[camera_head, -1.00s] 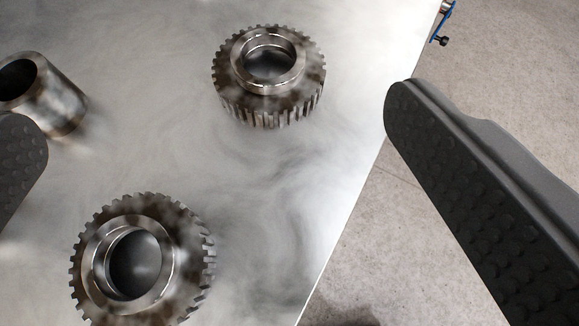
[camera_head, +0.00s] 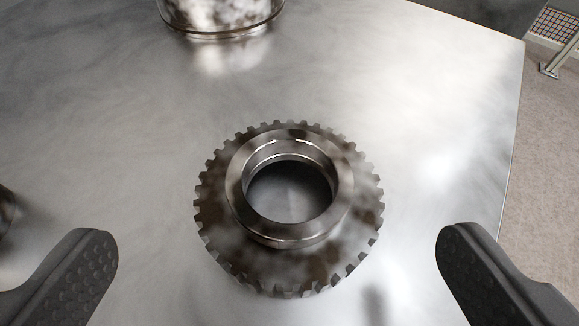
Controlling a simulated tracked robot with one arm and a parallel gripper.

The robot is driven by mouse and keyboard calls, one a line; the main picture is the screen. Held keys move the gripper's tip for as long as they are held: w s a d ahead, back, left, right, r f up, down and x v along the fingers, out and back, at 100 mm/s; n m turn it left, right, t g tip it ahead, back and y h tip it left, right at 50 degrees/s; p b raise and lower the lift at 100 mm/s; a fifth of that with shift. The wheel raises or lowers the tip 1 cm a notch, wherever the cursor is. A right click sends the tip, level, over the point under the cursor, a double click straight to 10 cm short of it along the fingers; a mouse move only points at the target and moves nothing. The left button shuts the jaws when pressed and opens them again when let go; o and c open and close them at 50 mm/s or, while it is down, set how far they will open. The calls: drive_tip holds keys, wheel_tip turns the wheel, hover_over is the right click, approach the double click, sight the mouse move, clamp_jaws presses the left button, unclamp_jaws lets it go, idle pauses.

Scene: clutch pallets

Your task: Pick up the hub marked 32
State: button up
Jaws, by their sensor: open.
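A toothed metal hub (camera_head: 345,205) with a raised collar and an open bore sits upright on the shiny metal table, in the middle of the head camera view. No number can be read on it, so I cannot tell whether it is the one marked 32. My gripper (camera_head: 278,250) is open, with one dark studded finger at the lower left and one at the lower right. The hub lies between and a little beyond the fingertips in the picture, with no finger touching it.
A round metal part (camera_head: 222,15) stands at the top, cut off by the frame. A dark part (camera_head: 5,210) shows at the left edge. The metal table (camera_head: 420,120) is bare around the hub and ends at the right, above a grey floor (camera_head: 545,160).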

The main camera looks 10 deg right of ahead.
sight(288, 153)
drive_tip(key=shift+d+b+x, duration=0.1)
drive_tip(key=shift+b+x, duration=0.1)
drive_tip(key=shift+x, duration=1.15)
drive_tip(key=shift+d+b+x, duration=0.15)
drive_tip(key=shift+b+x, duration=0.05)
drive_tip(key=shift+x, duration=1.15)
drive_tip(key=shift+r, duration=0.1)
drive_tip(key=c, duration=1.3)
drive_tip(key=shift+r, duration=0.1)
